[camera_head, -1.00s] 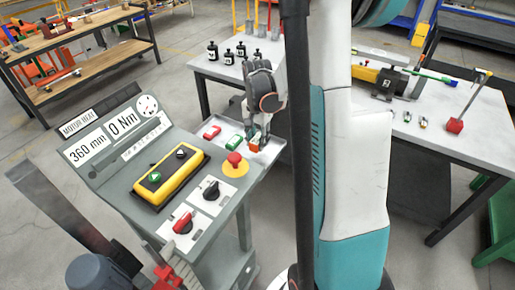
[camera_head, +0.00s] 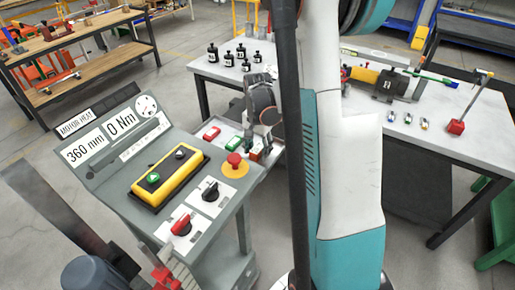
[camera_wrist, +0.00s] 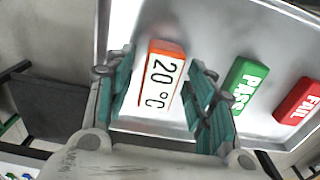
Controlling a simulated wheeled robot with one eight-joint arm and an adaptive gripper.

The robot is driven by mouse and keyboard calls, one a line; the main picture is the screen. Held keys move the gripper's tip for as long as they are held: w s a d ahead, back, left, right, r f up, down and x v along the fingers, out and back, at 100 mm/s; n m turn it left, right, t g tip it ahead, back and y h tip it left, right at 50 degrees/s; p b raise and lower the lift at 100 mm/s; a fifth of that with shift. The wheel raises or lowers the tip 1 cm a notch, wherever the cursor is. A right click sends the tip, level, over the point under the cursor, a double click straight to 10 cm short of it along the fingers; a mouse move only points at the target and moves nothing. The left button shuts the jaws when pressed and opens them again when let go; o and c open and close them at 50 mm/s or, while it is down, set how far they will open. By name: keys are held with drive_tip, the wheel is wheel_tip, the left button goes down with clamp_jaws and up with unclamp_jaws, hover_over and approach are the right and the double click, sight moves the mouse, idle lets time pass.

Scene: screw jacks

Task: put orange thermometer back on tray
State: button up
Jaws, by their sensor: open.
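The orange thermometer, an orange-edged block with a white face reading "20°C", shows in the wrist view (camera_wrist: 160,80). It appears to lie on the shiny metal tray (camera_wrist: 215,25). My gripper (camera_wrist: 161,97) is open, with one green-padded finger on each side of the thermometer. The left finger stands apart from it, and the right finger is close to its edge. In the head view my gripper (camera_head: 257,148) is low over the tray (camera_head: 274,152), beside the control panel, and largely hides the thermometer.
A green PASS block (camera_wrist: 243,82) and a red FAIL block (camera_wrist: 298,100) lie on the tray to the right of the thermometer. The control panel (camera_head: 105,170) with its red button (camera_head: 234,159) stands close by. Black bottles (camera_head: 243,52) and a motor (camera_head: 390,83) are on the table behind.

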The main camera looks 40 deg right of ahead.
sight(258, 148)
wheel_tip(258, 148, up, 12)
drive_tip(key=p, duration=0.3)
drive_tip(key=shift+r+p, duration=0.15)
drive_tip(key=shift+p, duration=0.2)
